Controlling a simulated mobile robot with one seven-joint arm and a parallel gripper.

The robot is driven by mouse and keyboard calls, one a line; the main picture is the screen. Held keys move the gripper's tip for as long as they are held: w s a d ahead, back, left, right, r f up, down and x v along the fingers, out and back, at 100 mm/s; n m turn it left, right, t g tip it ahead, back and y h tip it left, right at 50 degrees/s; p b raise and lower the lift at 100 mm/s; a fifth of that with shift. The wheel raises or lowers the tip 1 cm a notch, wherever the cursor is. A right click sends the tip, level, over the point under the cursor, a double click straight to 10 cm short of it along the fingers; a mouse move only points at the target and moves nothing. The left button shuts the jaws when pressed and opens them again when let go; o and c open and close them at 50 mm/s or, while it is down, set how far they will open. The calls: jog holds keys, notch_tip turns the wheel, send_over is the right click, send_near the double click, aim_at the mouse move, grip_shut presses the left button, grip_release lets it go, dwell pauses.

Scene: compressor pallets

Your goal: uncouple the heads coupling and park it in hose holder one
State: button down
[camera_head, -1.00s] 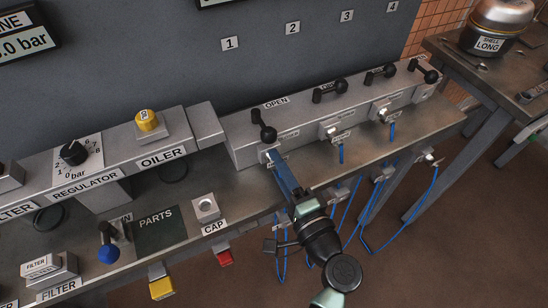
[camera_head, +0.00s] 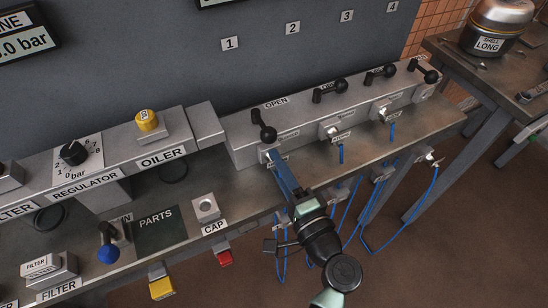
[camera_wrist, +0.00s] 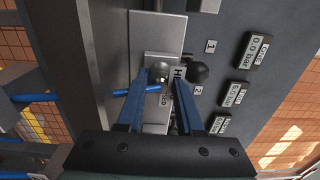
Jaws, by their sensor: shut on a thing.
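My gripper (camera_head: 277,160) reaches to the front of the first outlet on the grey valve block, below the leftmost black lever (camera_head: 264,132). In the wrist view its two blue fingers (camera_wrist: 160,82) are shut on the heads coupling (camera_wrist: 159,72), a small metallic piece with a blue hose stub (camera_wrist: 135,92) to the left. The coupling is at the outlet's face; I cannot tell whether it is still latched. A label beginning "HE" is partly covered by the right finger. In the head view the gripper hides the coupling. I cannot identify hose holder one.
Other outlets (camera_head: 332,131) with black levers and blue hoses stand to the right. Blue hoses (camera_head: 368,212) hang below the bench's front edge. A cap block (camera_head: 206,208) and parts mat (camera_head: 158,229) lie left. A second bench (camera_head: 490,75) stands right.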

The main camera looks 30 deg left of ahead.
dwell(0.3)
jog(key=shift+v, duration=3)
